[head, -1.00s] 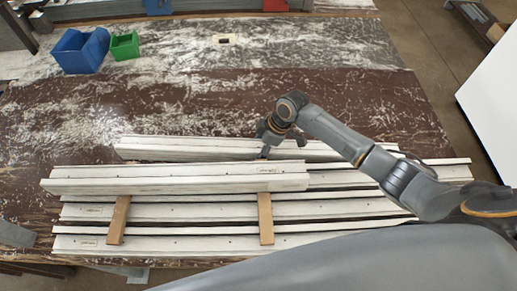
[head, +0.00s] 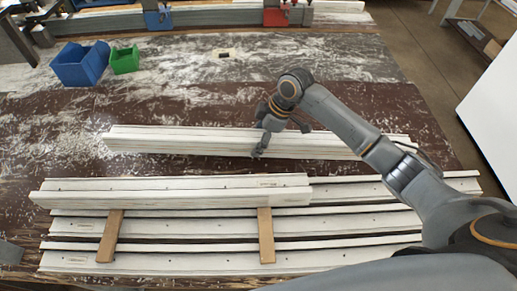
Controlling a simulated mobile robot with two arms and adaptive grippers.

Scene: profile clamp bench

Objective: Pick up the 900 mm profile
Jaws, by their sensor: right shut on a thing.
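A long white profile (head: 185,142) lies crosswise behind the stack; its length mark cannot be read, so I cannot tell by sight that it is the 900 mm one. My right gripper (head: 259,153) reaches down onto its middle and is shut on it. The fingers hide a small part of the profile, and my right arm crosses in front of its right end. A strip of dark bench shows between it and the stack. I cannot tell how high it is above the bench. My left gripper is not in view.
Several other white profiles lie in front, with a short one (head: 170,191) on top and two wooden strips (head: 265,235) across them. A blue bin (head: 80,64) and a green bin (head: 125,60) stand at the back left. The bench (head: 330,85) behind is mostly clear.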

